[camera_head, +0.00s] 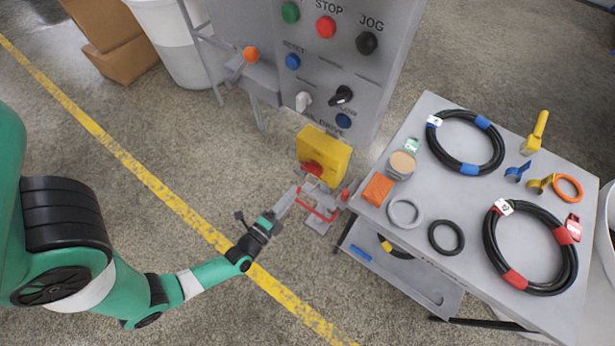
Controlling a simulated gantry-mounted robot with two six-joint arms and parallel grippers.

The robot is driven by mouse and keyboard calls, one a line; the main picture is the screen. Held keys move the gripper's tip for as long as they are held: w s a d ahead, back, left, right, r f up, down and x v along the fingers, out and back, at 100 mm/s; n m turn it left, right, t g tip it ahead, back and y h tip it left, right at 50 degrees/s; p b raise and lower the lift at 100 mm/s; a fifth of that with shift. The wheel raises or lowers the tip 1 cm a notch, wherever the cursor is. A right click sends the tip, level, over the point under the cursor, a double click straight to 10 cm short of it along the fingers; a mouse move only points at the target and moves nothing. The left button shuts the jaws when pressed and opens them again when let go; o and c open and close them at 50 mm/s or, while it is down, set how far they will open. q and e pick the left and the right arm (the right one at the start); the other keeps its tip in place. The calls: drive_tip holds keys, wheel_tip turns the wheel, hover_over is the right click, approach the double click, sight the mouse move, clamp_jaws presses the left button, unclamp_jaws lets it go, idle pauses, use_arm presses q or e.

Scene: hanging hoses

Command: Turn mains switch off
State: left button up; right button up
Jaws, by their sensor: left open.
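The mains switch is a yellow box (325,148) low on the grey control panel, with a red knob (313,169) on its lower front. The knob's exact angle is too small to read. My left gripper (292,198) is open, just below and to the left of the red knob in the picture. It appears apart from the knob, with nothing visibly held. A red frame-like part (318,212) shows beside the fingers, and I cannot tell exactly what it belongs to. My right gripper is not in view.
The panel (310,55) carries several coloured buttons and a black selector (341,95) above the box. A grey cart (415,110) with coiled black hoses (464,140), rings and an orange block (378,189) stands close on the right. Open floor lies left, with a yellow line (150,165).

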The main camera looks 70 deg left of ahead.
sight(313, 169)
use_arm(q)
drive_tip(key=b+x, duration=0.2)
drive_tip(key=x, duration=0.7)
clamp_jaws()
